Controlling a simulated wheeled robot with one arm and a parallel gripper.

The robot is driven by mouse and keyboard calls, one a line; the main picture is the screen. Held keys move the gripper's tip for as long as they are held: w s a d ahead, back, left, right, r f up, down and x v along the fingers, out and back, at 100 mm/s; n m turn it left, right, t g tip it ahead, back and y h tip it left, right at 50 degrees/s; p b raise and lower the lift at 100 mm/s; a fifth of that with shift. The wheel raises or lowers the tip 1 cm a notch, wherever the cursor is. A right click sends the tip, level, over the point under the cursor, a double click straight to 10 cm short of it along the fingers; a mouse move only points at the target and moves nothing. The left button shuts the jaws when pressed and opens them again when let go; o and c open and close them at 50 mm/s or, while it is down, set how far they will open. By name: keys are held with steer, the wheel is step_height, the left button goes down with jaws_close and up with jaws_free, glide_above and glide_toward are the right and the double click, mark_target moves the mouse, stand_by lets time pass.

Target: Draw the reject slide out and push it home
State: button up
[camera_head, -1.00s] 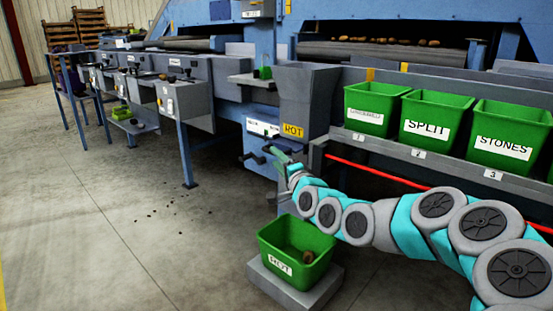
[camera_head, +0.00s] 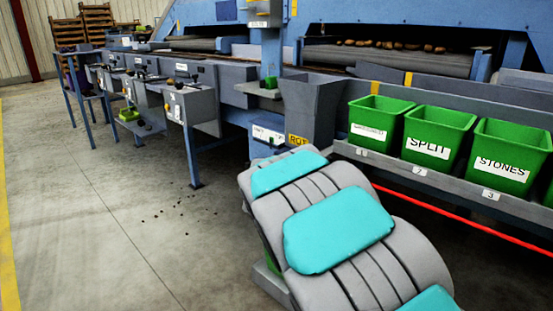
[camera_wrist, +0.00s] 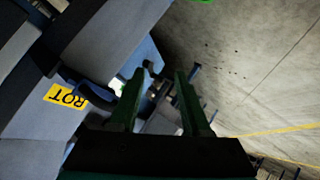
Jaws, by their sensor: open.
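The grey ROT chute (camera_head: 312,105) stands at the machine's near corner in the head view, its yellow label partly covered by my arm. A small white-labelled panel (camera_head: 267,135) shows just left of it. I cannot make out the reject slide for certain; the area below the labels is hidden behind my arm. In the wrist view my gripper (camera_wrist: 160,76) is open, with two green fingers apart and nothing clearly held. The yellow ROT label (camera_wrist: 66,97) lies left of the fingers, with a dark curved bar (camera_wrist: 92,96) beside it.
Green bins marked SPLIT (camera_head: 430,145) and STONES (camera_head: 505,165) stand on a grey shelf at right, above a red rail (camera_head: 450,211). Open concrete floor (camera_head: 110,220) lies at left.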

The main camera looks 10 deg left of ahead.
step_height(320, 180, up, 8)
steer(key=a+f+n+t+h+p, duration=0.1)
steer(key=n+t+h+p, duration=0.1)
steer(key=n+t+h, duration=0.3)
steer(key=shift+n+g, duration=0.4)
steer(key=shift+g, duration=0.2)
steer(key=shift+r+p+x, duration=0.2)
steer(key=shift+p+x, duration=0.25)
steer(key=shift+x, duration=3.15)
steer(key=shift+c, duration=0.4)
jaws_close()
